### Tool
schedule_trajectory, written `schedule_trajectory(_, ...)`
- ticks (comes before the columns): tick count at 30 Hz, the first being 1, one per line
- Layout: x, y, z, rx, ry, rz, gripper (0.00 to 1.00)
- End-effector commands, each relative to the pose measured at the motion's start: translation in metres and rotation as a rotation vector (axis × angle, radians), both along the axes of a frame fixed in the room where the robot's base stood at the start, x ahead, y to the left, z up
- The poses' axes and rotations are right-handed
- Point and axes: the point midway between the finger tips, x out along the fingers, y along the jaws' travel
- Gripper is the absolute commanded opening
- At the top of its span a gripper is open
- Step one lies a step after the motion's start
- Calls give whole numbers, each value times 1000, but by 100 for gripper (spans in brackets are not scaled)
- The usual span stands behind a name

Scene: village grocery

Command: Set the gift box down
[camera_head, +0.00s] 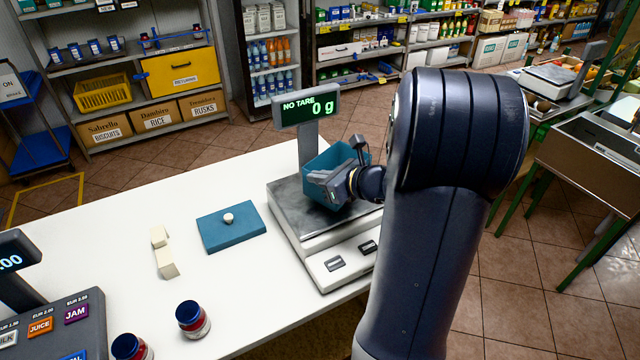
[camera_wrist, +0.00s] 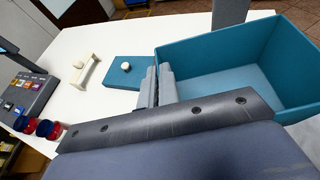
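The gift box is an open teal box (camera_head: 318,190), empty inside, over the metal pan of the scale (camera_head: 297,226). In the wrist view the box (camera_wrist: 285,52) fills the right side. My gripper (camera_head: 338,180) is at the box's near side; in the wrist view its two fingers (camera_wrist: 158,86) are close together with the box's side wall between them. The scale display (camera_head: 307,106) reads "NO TARE 0 g". I cannot see whether the box's bottom touches the pan. A teal lid (camera_head: 218,235) with a cream knob lies flat on the white counter left of the scale.
A cream handle-like piece (camera_head: 164,256) lies on the white counter (camera_head: 130,215), left of the lid. Two dark-capped jars (camera_head: 193,319) stand at the front. A register with product keys (camera_head: 50,325) is at the left edge. Counter between lid and scale is narrow but clear.

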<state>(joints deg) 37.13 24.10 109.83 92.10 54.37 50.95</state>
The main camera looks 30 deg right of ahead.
Motion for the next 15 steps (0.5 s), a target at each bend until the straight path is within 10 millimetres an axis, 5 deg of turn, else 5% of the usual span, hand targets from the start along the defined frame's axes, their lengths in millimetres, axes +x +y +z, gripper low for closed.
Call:
schedule_trajectory(5, 0, 0, -20, 3, 2, -2, 0)
schedule_trajectory(15, 0, 0, -23, 0, -1, 0, 0)
